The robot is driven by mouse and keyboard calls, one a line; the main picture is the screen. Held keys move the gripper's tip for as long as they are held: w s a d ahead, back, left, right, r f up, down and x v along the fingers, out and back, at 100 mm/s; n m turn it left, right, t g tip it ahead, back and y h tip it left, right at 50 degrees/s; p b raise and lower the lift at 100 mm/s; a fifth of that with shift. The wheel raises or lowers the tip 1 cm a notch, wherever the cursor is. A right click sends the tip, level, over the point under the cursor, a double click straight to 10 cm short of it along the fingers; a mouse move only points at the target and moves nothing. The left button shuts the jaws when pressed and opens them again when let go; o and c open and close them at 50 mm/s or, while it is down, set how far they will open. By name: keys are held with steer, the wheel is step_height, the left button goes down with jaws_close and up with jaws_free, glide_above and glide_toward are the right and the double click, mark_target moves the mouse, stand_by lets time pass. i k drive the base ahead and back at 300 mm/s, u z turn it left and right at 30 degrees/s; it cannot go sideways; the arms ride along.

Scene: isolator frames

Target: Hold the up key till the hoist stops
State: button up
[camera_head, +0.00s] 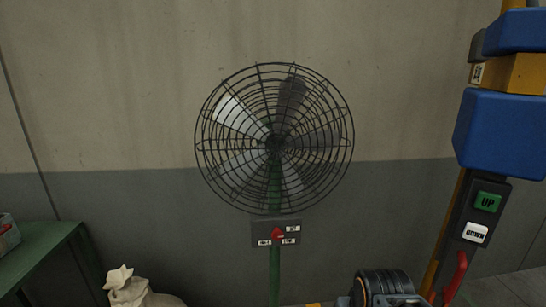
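A dark key panel (468,224) is at the right of the head view, slightly tilted. Its green up key (487,202) is marked "UP". The white down key (475,233) below it is marked "DOWN". Both key faces are in plain view, with nothing seen touching them. Blue blocks and a yellow-orange piece show above the panel at the right edge; I cannot tell whether they belong to the hoist or to my arm. The hoist's load and its travel cannot be made out. My gripper's fingers are not seen.
A caged fan (275,140) stands in the middle on a green pole, with a switch box (276,232) bearing a red knob. A green table (40,258) is at lower left, beside a pale sack (140,292). A black ribbed round object (385,284) and a red curved piece (456,277) are at lower right.

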mark_target(485, 200)
steer(key=z, duration=1.4)
